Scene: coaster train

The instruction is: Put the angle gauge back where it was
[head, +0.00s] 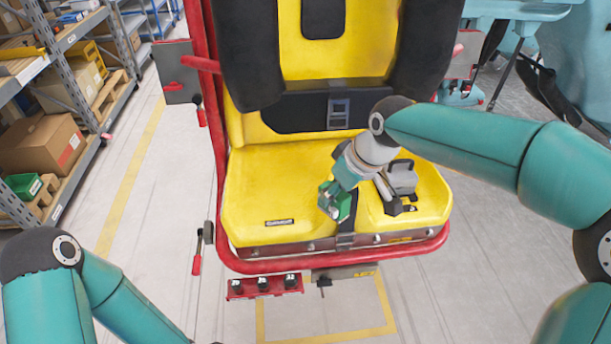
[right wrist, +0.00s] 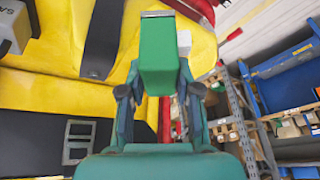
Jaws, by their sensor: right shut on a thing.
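A small green block, which looks like the angle gauge (right wrist: 160,60), is between the fingers of my right gripper (right wrist: 158,95) in the right wrist view. It has a pale grey part at its far end. In the head view the right gripper (head: 340,191) is shut on it, over the front middle of the yellow seat (head: 270,195). The green angle gauge (head: 341,207) is partly hidden there by the fingers. I cannot tell whether it touches the seat. My left arm shows at the lower left, but its gripper is out of view.
A grey device (head: 402,177) lies on the seat right of the gripper. A black belt with a buckle (head: 339,112) crosses the seat back. A red bar (head: 300,265) edges the seat front. A red tray (head: 264,287) with several dark pieces is below. Shelves (head: 75,60) stand left.

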